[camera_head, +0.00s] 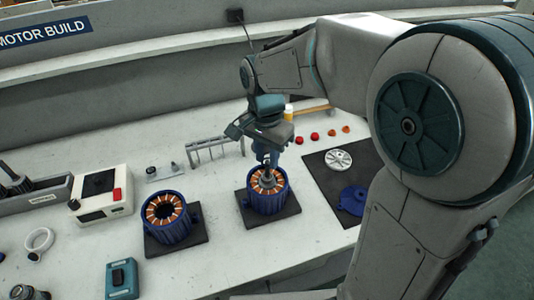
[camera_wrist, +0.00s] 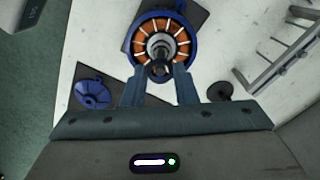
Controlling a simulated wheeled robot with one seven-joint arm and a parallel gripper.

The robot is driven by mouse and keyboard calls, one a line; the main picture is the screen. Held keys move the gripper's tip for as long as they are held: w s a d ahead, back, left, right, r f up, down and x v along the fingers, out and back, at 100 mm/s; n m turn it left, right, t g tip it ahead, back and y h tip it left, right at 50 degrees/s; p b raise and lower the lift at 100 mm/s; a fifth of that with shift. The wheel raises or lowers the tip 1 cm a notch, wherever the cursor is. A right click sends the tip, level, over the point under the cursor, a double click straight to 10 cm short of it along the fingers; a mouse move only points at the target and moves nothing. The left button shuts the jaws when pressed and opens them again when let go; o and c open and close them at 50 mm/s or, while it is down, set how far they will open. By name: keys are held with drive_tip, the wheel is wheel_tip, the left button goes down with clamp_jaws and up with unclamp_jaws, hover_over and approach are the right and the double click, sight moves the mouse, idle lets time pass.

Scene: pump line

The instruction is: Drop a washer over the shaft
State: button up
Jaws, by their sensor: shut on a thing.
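A blue motor housing (camera_head: 267,198) with copper windings stands on a dark square pad, and a grey shaft (camera_head: 267,178) rises from its middle. In the wrist view the housing (camera_wrist: 192,42) lies beyond my fingertips, with the shaft (camera_wrist: 161,44) at its centre. My gripper (camera_head: 268,158) points down right above this shaft. In the wrist view my gripper (camera_wrist: 160,70) is shut on a small dark round piece, which looks like the washer (camera_wrist: 159,69). It overlaps the near side of the shaft in this view. I cannot tell whether the washer is around the shaft.
A second blue housing (camera_head: 170,222) with an open centre stands to the left. A grey rack (camera_head: 212,148) stands behind. A dark mat (camera_head: 325,172) on the right holds a silver disc (camera_head: 338,159) and a blue cover (camera_head: 352,200). Several red and orange caps (camera_head: 315,136) lie behind it.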

drive_tip(key=shift+f, duration=0.25)
drive_tip(key=shift+f+b, duration=0.85)
drive_tip(key=shift+f, duration=0.05)
drive_tip(key=o, duration=1.1)
drive_tip(key=shift+r, duration=0.15)
wheel_tip(320, 180, up, 5)
drive_tip(key=p, duration=0.4)
